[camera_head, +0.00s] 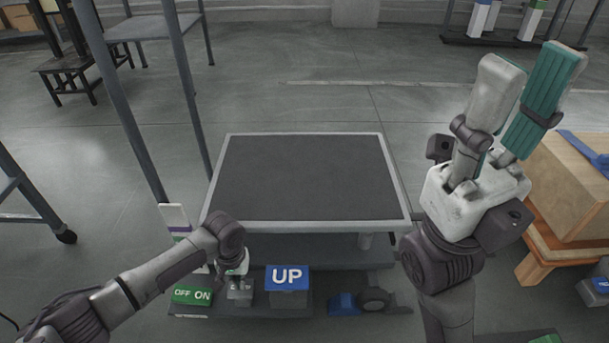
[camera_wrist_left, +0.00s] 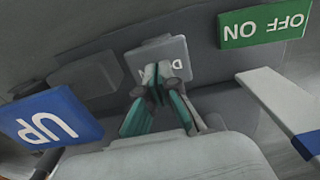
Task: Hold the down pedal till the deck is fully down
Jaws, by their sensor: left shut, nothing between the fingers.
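The grey down pedal (camera_head: 240,295) is on the low base, left of the blue UP pedal (camera_head: 288,278). In the left wrist view the pedal (camera_wrist_left: 172,50) shows part of its lettering. My left gripper (camera_head: 239,280) is shut and empty, pointing down at the pedal. In the left wrist view its fingertips (camera_wrist_left: 158,80) overlap the pedal; I cannot tell whether they press it. The dark deck (camera_head: 305,178) with a light rim stands raised above a lower dark plate. My right gripper (camera_head: 535,65) is open and empty, pointing up at the right.
A green OFF ON switch (camera_head: 193,295) is left of the down pedal. It also shows in the left wrist view (camera_wrist_left: 265,23). A cardboard box (camera_head: 575,185) on a wooden stand is at the right. A metal-legged table (camera_head: 150,27) is behind left. Floor beyond the deck is clear.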

